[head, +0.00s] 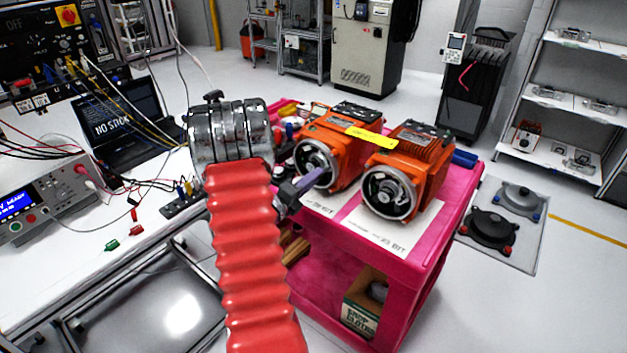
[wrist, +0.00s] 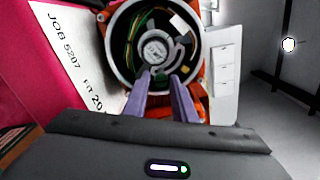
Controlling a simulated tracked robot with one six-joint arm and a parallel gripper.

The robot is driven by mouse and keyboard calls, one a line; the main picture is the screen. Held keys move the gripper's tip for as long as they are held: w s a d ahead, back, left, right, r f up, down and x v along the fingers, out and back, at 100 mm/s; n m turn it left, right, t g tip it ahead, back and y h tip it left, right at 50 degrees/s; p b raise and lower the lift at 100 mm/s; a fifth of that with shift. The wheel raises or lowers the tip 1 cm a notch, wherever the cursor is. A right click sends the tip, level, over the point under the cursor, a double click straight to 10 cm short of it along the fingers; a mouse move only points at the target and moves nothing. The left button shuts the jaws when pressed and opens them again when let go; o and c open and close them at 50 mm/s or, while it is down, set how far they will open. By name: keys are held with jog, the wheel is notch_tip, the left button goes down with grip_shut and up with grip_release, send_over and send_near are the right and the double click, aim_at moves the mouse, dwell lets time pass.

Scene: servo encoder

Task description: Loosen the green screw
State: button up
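Two orange motors stand on a pink cart (head: 462,215): the left motor (head: 345,135) and the right motor (head: 425,150). Each has a round silver-rimmed open end facing me. My gripper (head: 316,176) is in front of the left motor's open end. In the wrist view, a motor's round opening (wrist: 117,50) shows green wires and a pale round hub (wrist: 156,48). My gripper's two purple fingers (wrist: 159,76) point at the opening's lower part, with a gap between them and nothing clearly held. I cannot make out a green screw; whether the fingertips touch anything is unclear.
Printed sheets (head: 390,232) lie under the motors; one shows in the wrist view (wrist: 75,50). At left, a white bench (head: 60,265) holds a laptop (head: 112,118), meters and loose leads. The floor at right holds a grey mat (head: 505,252).

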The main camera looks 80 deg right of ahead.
jog(key=shift+o, duration=1.3)
jog(key=shift+s, duration=0.1)
jog(key=v, duration=1.3)
jog(key=shift+w+a, duration=0.2)
jog(key=shift+a, duration=0.15)
jog(key=m, duration=1.2)
jog(key=shift+a, duration=0.1)
